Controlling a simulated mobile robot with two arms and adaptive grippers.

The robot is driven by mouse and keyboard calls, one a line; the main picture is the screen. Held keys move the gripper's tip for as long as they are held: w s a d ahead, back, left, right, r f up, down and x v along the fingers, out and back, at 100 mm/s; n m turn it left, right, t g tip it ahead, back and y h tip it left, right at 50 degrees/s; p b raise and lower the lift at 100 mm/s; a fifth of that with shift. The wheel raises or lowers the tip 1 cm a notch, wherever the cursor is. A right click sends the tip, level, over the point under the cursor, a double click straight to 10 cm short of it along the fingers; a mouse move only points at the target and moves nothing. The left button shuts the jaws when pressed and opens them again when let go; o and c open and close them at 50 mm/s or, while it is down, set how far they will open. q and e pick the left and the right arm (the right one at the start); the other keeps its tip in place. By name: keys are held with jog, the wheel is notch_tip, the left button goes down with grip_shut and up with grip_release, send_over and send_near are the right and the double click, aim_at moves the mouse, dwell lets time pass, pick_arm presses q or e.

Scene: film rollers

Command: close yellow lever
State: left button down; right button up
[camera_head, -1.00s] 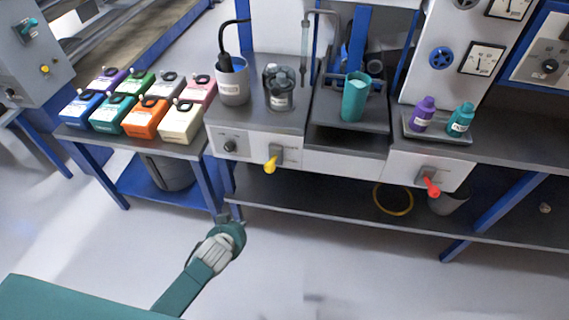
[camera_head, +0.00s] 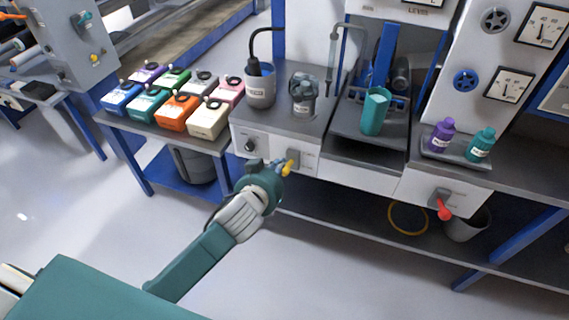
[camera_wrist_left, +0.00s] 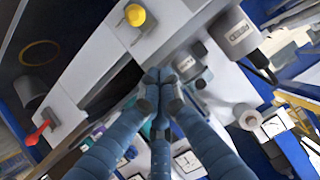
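The yellow lever (camera_head: 288,168) sits on a small grey mount on the white front panel of the bench. In the left wrist view its round yellow end (camera_wrist_left: 135,15) shows at the top, left of the fingertips. My left gripper (camera_head: 270,166) is just left of the lever in the head view, partly overlapping its surroundings. In the left wrist view the fingertips (camera_wrist_left: 160,76) are together with nothing seen between them, and apart from the lever. My right gripper is in neither view.
A red lever (camera_head: 443,210) is farther right on the panel, and a black knob (camera_head: 250,146) is left of the yellow one. Coloured boxes (camera_head: 208,118) crowd the left table. Bottles (camera_head: 480,146) and a teal cup (camera_head: 375,112) stand on the bench. The floor in front is clear.

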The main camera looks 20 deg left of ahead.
pick_arm(q)
send_over(284, 172)
jog(key=f, duration=0.4)
jog(key=shift+w+d, duration=0.35)
jog(key=shift+d, duration=0.05)
jog(key=shift+s+a+f, duration=0.1)
jog(key=shift+f, duration=0.5)
jog(key=shift+s+a+f, duration=0.1)
jog(key=shift+f, duration=0.5)
jog(key=shift+s+a+f, duration=0.15)
jog(key=shift+f, duration=0.6)
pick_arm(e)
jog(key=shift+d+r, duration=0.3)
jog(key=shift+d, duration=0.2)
pick_arm(q)
jog(key=shift+s+f, duration=0.3)
jog(key=shift+f, duration=0.1)
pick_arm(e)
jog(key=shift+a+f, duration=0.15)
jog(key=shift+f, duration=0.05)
